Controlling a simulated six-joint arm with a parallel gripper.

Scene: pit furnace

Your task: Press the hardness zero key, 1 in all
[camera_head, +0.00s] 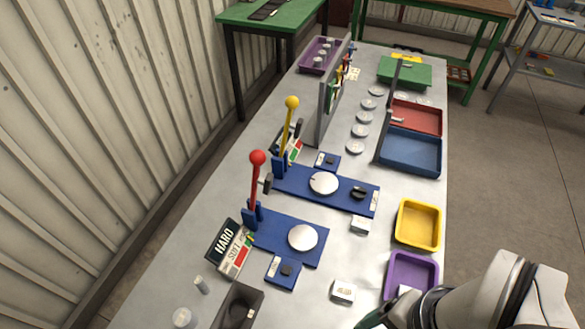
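The hardness station is at the lower left of the head view. Its sign panel (224,241) reads HARD, with a white, red and green strip beside it. Its blue base (272,229) carries a round silver disc (302,237) and an upright lever with a red knob (257,158). In front of the base lies a small blue pad (274,279) with a dark square key (287,270); its lettering is too small to read. My gripper (368,319) shows only as a dark tip at the bottom edge, right of and apart from the pad. Its fingers are mostly out of frame.
A second blue base with a yellow-knobbed lever (291,102) and a similar small key pad (327,161) stands behind. A white block (343,291) lies between pad and gripper. A dark open box (225,316) is front left. Yellow (401,238) and purple (390,278) trays line the right edge.

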